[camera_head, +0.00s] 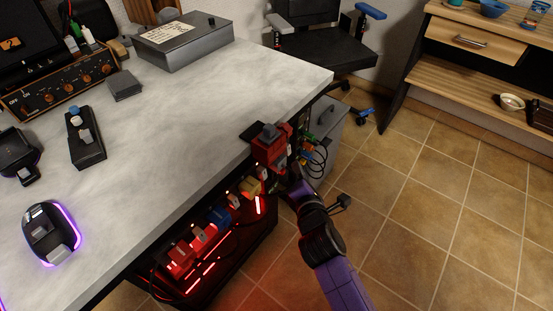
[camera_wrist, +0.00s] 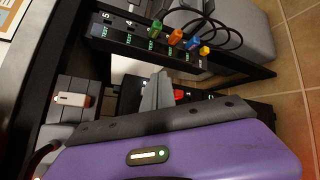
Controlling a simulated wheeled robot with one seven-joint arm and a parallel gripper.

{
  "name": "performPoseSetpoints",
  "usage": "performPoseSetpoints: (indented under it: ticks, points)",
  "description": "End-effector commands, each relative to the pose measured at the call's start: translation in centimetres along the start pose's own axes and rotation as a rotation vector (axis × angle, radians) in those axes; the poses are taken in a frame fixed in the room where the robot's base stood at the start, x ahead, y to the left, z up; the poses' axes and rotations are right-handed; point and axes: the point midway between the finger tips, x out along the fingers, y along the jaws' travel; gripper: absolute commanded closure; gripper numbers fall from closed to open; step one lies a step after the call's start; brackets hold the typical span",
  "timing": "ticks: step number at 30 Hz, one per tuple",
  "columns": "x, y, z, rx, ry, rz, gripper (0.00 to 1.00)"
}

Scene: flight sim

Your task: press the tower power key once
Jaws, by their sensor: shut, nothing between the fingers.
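The tower (camera_head: 225,262) stands under the desk's front edge, lit red inside, with coloured blocks and red strips along it. In the wrist view a small red key (camera_wrist: 179,94) shows on a dark panel, just right of my fingers; I take it for the power key, though its marking is too small to read. My gripper (camera_wrist: 158,82) is shut and empty, its grey fingers together beside the red key. I cannot tell whether they touch the panel. In the head view my purple arm reaches to the desk edge, and the gripper's tip is hard to make out there.
A dark strip (camera_wrist: 125,40) with green, orange, blue and yellow plugs and black cables lies beyond my fingers. The desk (camera_head: 190,110) holds a mouse (camera_head: 50,232) and grey box (camera_head: 180,45). The tiled floor at right is clear.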

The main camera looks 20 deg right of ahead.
Motion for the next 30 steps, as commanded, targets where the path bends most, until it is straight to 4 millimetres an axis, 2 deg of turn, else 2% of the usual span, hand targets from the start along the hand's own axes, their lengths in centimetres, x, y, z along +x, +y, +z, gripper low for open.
performPoseSetpoints:
  ticks: [3, 10, 30]
  points:
    - [1.1, 0.7, -0.9, 0.001, 0.000, 0.001, 1.00]
    - [2.4, 1.7, -1.7, 0.000, 0.000, 0.000, 1.00]
    - [2.6, 1.9, -1.9, 0.000, 0.000, 0.000, 1.00]
